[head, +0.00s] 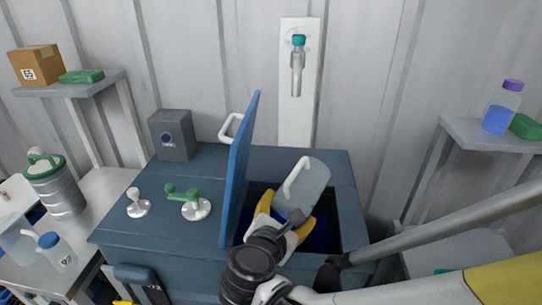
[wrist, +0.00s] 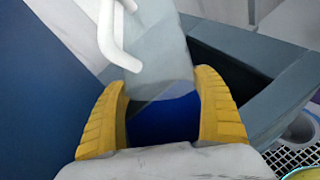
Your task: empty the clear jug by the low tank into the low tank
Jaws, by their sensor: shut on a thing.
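The clear jug (head: 312,184) with a white handle (head: 295,176) is in my gripper, tilted over the open hatch of the low tank (head: 335,170). My gripper (head: 280,217) has its yellow fingers on either side of the jug. In the wrist view the jug (wrist: 160,55) is between the yellow fingers of my gripper (wrist: 163,115). Dark blue shows inside the tank opening (head: 318,235). The tank's blue lid (head: 239,170) stands open to the left of the hatch. I cannot tell how much liquid is left in the jug.
Green-handled and white valves (head: 192,205) and a grey box (head: 172,135) stand on the tank top left of the lid. A right shelf (head: 480,135) holds a purple-capped bottle (head: 503,108).

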